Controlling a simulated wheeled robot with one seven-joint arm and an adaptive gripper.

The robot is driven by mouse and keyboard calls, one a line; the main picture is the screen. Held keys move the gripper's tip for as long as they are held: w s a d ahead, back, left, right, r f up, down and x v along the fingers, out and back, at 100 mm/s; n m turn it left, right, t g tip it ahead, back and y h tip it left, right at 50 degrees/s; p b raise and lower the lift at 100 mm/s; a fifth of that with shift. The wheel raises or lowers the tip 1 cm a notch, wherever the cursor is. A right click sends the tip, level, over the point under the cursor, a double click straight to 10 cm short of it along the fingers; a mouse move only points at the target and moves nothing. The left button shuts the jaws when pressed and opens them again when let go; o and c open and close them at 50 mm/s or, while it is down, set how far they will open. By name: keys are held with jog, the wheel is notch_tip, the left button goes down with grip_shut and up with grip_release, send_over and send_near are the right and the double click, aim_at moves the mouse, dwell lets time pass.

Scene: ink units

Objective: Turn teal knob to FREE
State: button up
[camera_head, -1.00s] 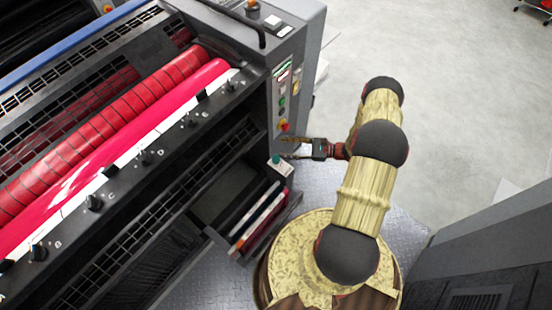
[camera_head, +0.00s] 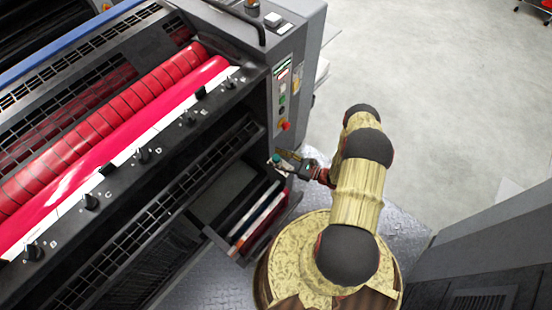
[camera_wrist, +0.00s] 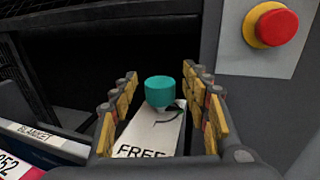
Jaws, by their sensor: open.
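The teal knob (camera_wrist: 160,91) stands on a pale plate (camera_wrist: 150,130) marked FREE along its near edge, with a dark curved mark beside the knob. In the wrist view my gripper (camera_wrist: 160,100) is open, its yellow-padded fingers to the left and right of the knob, with gaps on both sides. The knob looks a little beyond the fingertips or between them; the depth is hard to tell. In the head view the knob (camera_head: 276,159) is small at the machine's near right corner, and my gripper (camera_head: 287,160) is right beside it, partly covering the plate.
A red emergency button (camera_wrist: 277,27) on a yellow base sits on the grey panel at upper right of the wrist view. An open tray (camera_head: 238,252) with coloured strips lies below the knob. A label reading BLANKET (camera_wrist: 37,133) shows at left. Open floor lies to the right.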

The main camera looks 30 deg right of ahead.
jog(key=shift+w+a, duration=0.35)
jog(key=shift+w, duration=0.05)
jog(key=c, duration=1.1)
jog(key=shift+c, duration=0.3)
jog(key=shift+a+m, duration=0.1)
jog(key=shift+m, duration=0.2)
jog(key=m+t+h, duration=0.1)
jog(key=h, duration=0.1)
jog(key=m+t+h, duration=0.1)
jog(key=m+h, duration=0.1)
jog(key=shift+t+h, duration=0.3)
jog(key=shift+m+t+h, duration=0.5)
jog(key=shift+m+h, duration=0.6)
jog(key=shift+h, duration=0.8)
